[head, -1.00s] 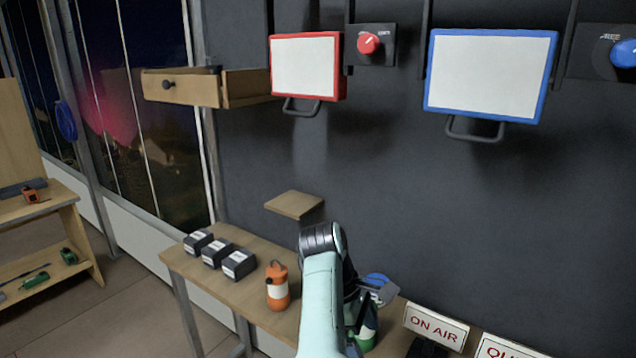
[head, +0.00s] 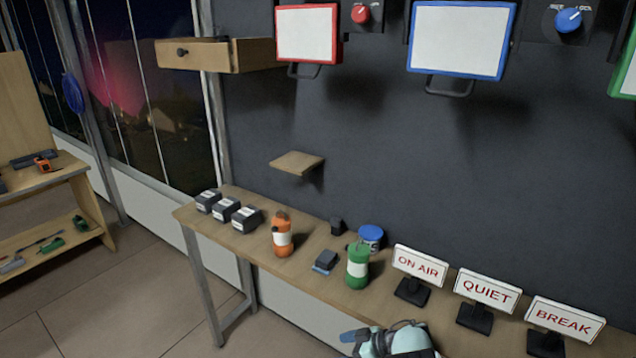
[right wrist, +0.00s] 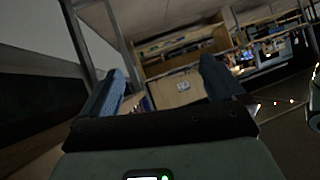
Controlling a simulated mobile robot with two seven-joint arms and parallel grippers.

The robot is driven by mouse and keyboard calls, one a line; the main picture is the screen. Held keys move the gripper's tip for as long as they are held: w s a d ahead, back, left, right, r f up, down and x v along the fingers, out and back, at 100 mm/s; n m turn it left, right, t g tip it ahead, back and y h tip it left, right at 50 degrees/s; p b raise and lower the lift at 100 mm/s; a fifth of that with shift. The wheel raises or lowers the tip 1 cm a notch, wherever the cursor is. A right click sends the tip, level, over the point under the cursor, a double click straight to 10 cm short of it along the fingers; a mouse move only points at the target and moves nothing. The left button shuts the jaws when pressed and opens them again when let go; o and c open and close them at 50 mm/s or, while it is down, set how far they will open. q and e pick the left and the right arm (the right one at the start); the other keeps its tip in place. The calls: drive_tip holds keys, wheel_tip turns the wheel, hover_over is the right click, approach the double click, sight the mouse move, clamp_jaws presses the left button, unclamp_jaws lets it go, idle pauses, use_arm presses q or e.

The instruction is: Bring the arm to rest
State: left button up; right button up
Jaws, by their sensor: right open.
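My right gripper (right wrist: 161,88) is open in the right wrist view, its two blue-grey fingers wide apart. Nothing is between them; only a distant, tilted room shows beyond. In the head view part of my right arm (head: 400,341) shows at the bottom edge, low in front of the table; most of it is cut off. My left gripper is not in view.
The table (head: 318,285) holds black boxes (head: 245,218), an orange bottle (head: 282,238), a green bottle (head: 358,268), a blue tin (head: 371,236) and signs, including ON AIR (head: 420,264). An open drawer (head: 200,55) and a small shelf (head: 297,162) project from the wall.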

drive_tip(key=s+d+f+m+t+h, duration=0.25)
drive_tip(key=s+d+f+m, duration=0.3)
drive_tip(key=f, duration=0.35)
drive_tip(key=s+d+f+m+t+h, duration=0.2)
drive_tip(key=s+d+f+m+h, duration=0.3)
drive_tip(key=f, duration=0.4)
drive_tip(key=s+a+f+m+g, duration=0.1)
drive_tip(key=s+g, duration=0.3)
drive_tip(key=s, duration=0.7)
drive_tip(key=s+a+f+m+g, duration=0.2)
drive_tip(key=s+a+m+g, duration=0.1)
drive_tip(key=s, duration=0.9)
drive_tip(key=shift+a+m+g, duration=0.35)
drive_tip(key=shift+a+m, duration=0.05)
drive_tip(key=shift+m, duration=0.15)
